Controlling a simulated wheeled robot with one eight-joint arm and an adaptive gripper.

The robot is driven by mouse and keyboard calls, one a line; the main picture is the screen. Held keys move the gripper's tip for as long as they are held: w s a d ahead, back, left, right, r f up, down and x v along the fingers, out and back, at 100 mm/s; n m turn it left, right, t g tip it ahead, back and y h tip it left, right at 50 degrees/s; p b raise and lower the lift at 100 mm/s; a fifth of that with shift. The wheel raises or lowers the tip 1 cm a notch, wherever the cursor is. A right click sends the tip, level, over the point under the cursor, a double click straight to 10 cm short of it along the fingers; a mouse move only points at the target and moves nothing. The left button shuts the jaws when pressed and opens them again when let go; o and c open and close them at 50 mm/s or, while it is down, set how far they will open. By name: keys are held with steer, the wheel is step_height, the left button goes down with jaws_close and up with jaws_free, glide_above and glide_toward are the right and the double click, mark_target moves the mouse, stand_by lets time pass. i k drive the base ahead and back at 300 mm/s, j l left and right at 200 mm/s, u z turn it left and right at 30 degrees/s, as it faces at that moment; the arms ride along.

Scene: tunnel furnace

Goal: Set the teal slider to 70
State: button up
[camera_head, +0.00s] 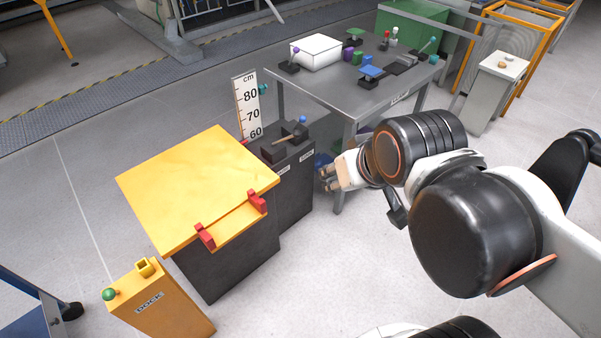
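An upright white scale board (246,106) marked cm, with 80, 70 and 60 showing, stands behind the yellow-topped bench. A small teal knob (263,88) shows at its right edge, about level with or slightly above the 80 mark. A small red piece (243,141) shows at the board's lower end, below 60. My gripper (325,180) is to the right of and lower in the picture than the scale, beside the dark cabinet. Its two fingertips look apart, with nothing visible between them. It is well away from the teal knob.
A yellow panel (195,180) with red clips lies on a dark bench. A dark cabinet (290,180) with a blue-knobbed lever stands beside it. A grey table (330,90) with levers, blocks and a white box is behind. A yellow dock post (160,300) stands in front.

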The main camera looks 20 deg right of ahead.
mark_target(261, 88)
steer(key=i+l+u, duration=0.1)
steer(key=u, duration=0.25)
steer(key=l+u, duration=0.15)
steer(key=u, duration=0.2)
steer(key=l+u, duration=0.15)
steer(key=u, duration=0.2)
steer(key=i+l+u, duration=0.1)
steer(key=l+u, duration=0.3)
steer(key=l, duration=1)
steer(key=k+l+u, duration=0.1)
steer(key=l+u, duration=0.3)
steer(key=l, duration=1.65)
steer(key=k+l, duration=0.15)
steer(key=l, duration=0.55)
